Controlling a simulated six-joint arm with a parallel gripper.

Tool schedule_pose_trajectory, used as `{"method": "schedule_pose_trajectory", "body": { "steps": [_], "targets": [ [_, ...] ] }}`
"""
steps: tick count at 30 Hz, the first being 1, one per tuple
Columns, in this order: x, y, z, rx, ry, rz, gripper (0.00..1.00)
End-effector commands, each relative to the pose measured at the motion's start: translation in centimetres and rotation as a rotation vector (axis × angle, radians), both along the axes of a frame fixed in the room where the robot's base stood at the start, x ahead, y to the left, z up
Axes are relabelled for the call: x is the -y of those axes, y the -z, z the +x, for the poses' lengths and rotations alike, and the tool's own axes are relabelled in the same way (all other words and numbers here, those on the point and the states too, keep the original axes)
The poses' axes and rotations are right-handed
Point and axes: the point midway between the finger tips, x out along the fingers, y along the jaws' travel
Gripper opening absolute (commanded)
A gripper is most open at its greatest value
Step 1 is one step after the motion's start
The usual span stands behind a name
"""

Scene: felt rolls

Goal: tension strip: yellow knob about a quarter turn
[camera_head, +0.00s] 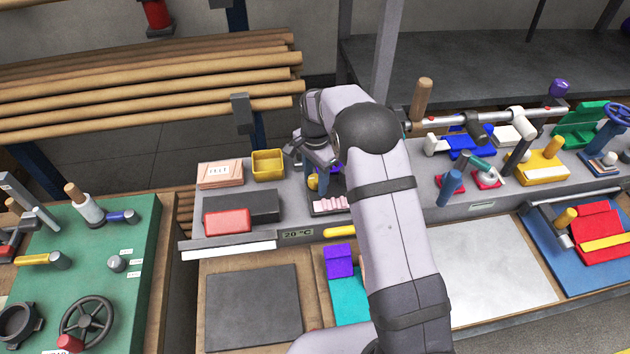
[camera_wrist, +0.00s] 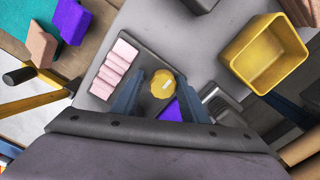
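The yellow knob (camera_wrist: 163,84) shows in the wrist view as a round, faceted cap with a small pale mark on its right side. My gripper (camera_wrist: 161,88) points down at it, with one blue-grey finger to its left and one to its right. The fingers stand apart, and I see no clear contact with the knob. In the head view the knob (camera_head: 312,182) is a small yellow spot beside my gripper (camera_head: 318,180), partly hidden by my fingers and wrist. A purple part (camera_wrist: 171,111) shows just below the knob in the wrist view, between the fingers.
A pink ribbed block (camera_wrist: 115,68) lies close left of the fingers in the wrist view. A yellow open bin (camera_wrist: 263,54) stands to the right. In the head view, a red block (camera_head: 227,221) and a "20 °C" display (camera_head: 297,234) are near the bench's front.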

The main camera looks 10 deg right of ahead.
Motion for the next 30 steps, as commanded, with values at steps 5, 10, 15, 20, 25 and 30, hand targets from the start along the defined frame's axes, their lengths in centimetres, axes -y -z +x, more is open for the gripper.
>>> {"method": "schedule_pose_trajectory", "body": {
  "steps": [5,10,15,20,25,30],
  "targets": [
    [-0.1,0.1,0.1,0.004,-0.002,0.001,0.44],
    [-0.1,-0.1,0.2,0.006,-0.002,0.001,0.44],
    [-0.1,-0.9,0.2,0.008,-0.002,0.001,0.44],
    [-0.1,-2.1,0.2,0.008,-0.002,0.001,0.44],
    [0.0,-3.4,0.2,0.007,-0.002,0.000,0.44],
    [0.0,-4.6,0.2,0.007,-0.002,0.000,0.44]
  ]
}}
